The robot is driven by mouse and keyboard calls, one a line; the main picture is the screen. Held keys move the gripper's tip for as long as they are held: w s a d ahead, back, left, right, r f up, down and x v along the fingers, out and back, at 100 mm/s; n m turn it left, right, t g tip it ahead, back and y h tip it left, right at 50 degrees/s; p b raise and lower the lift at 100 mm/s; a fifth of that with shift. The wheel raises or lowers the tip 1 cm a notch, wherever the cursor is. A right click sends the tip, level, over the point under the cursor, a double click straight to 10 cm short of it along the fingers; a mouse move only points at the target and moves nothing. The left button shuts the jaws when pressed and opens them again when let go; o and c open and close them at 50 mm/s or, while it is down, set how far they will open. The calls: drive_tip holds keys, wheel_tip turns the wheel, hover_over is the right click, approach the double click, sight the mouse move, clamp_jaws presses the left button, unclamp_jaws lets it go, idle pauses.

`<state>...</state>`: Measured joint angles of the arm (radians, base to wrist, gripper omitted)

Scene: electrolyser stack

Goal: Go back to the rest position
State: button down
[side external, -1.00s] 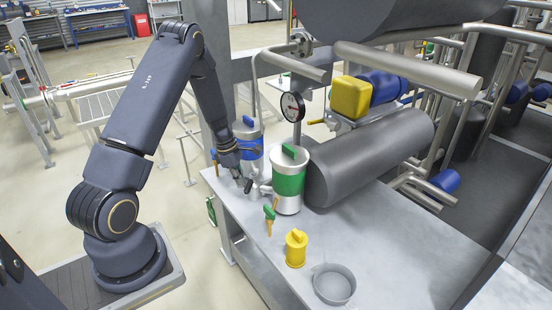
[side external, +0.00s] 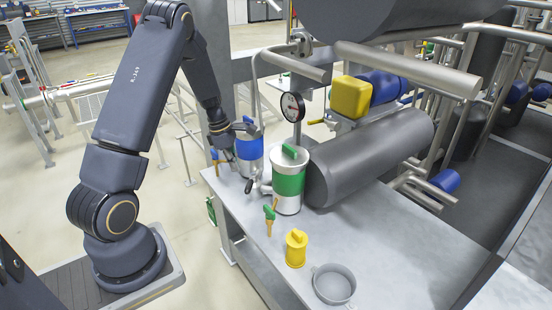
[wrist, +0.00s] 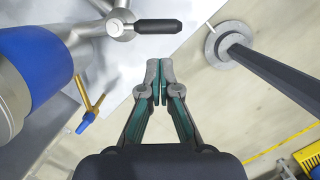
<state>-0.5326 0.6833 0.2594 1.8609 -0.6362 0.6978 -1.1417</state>
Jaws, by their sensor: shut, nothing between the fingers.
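My gripper (wrist: 159,82) is shut and empty in the wrist view, its two fingertips together. In the side external view my gripper (side external: 246,130) is beside the top of the blue-banded canister (side external: 250,150), whose blue side also fills the left of the wrist view (wrist: 38,62). A valve with a black lever handle (wrist: 158,26) lies ahead of the fingertips, apart from them. The green-banded canister (side external: 288,183) stands upright in front of the blue one.
On the grey bench (side external: 400,240) stand a yellow padlock-like part (side external: 296,248), a grey round dish (side external: 334,284) and a green-handled valve (side external: 269,213). A pressure gauge (side external: 292,107) and a large dark cylinder (side external: 370,155) are close by. Open floor lies left of the bench.

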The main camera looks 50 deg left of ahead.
drive_tip(key=w+d+r+m+t, duration=0.15)
drive_tip(key=d+r+m, duration=0.25)
drive_tip(key=d+r, duration=0.55)
drive_tip(key=w+d+r+m+t, duration=0.15)
drive_tip(key=d+r+m, duration=0.35)
drive_tip(key=r, duration=0.8)
drive_tip(key=s+d+r+m+t, duration=0.1)
drive_tip(key=s+d+r+m, duration=0.4)
drive_tip(key=s+d+m, duration=0.4)
drive_tip(key=s+f+m+y, duration=0.1)
drive_tip(key=s+f+m, duration=0.2)
drive_tip(key=s+m, duration=0.5)
drive_tip(key=shift+s+d+f+m+y, duration=0.25)
drive_tip(key=shift+d+m+y, duration=0.2)
drive_tip(key=shift+m, duration=0.25)
